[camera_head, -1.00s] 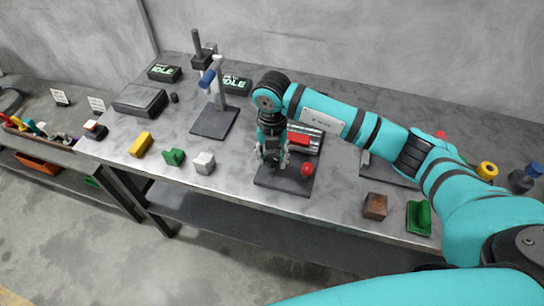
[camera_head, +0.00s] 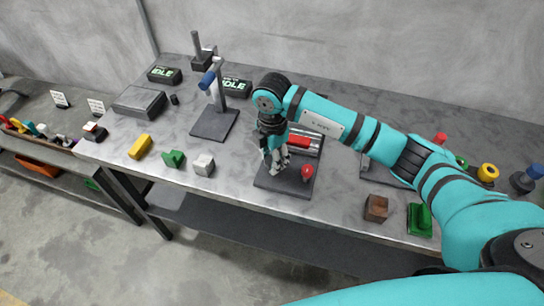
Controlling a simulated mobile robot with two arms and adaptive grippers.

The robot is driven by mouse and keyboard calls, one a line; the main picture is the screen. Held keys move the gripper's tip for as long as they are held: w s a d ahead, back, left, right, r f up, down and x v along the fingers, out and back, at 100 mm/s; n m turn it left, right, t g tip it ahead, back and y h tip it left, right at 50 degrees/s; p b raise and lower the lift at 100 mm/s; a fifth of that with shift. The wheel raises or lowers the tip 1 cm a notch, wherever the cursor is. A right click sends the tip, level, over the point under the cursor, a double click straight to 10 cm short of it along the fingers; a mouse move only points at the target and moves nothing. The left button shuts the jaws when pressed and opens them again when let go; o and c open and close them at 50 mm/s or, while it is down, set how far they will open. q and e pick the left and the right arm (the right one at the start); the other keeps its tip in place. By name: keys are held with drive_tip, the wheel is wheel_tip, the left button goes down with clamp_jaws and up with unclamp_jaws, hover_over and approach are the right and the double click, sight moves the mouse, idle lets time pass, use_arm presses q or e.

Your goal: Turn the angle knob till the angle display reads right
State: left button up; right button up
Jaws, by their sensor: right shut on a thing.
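My right gripper (camera_head: 275,166) reaches down from its arm over a dark base plate (camera_head: 268,183) at the front middle of the table. Its fingers are shut on a small part they largely hide, which I take to be the angle knob. A red-capped knob (camera_head: 307,172) stands on the same plate, just right of the fingers and apart from them. A fixture with a red block (camera_head: 299,141) lies behind. Two dark displays, one at the back left (camera_head: 164,74) and one behind the blue-handled stand (camera_head: 236,86), show green "IDLE". No angle figure is readable. My left gripper is out of view.
The blue-handled stand (camera_head: 214,121) is to the left. Yellow (camera_head: 140,147), green (camera_head: 174,159) and light grey (camera_head: 204,163) blocks lie at the front left. A brown block (camera_head: 376,208) and a green piece (camera_head: 420,220) lie at the front right.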

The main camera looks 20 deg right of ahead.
sight(271, 160)
drive_tip(key=shift+m, duration=0.6)
drive_tip(key=shift+r, duration=0.1)
drive_tip(key=o, duration=1.2)
wheel_tip(271, 160, up, 12)
drive_tip(key=shift+f, duration=0.1)
drive_tip(key=shift+a, duration=0.1)
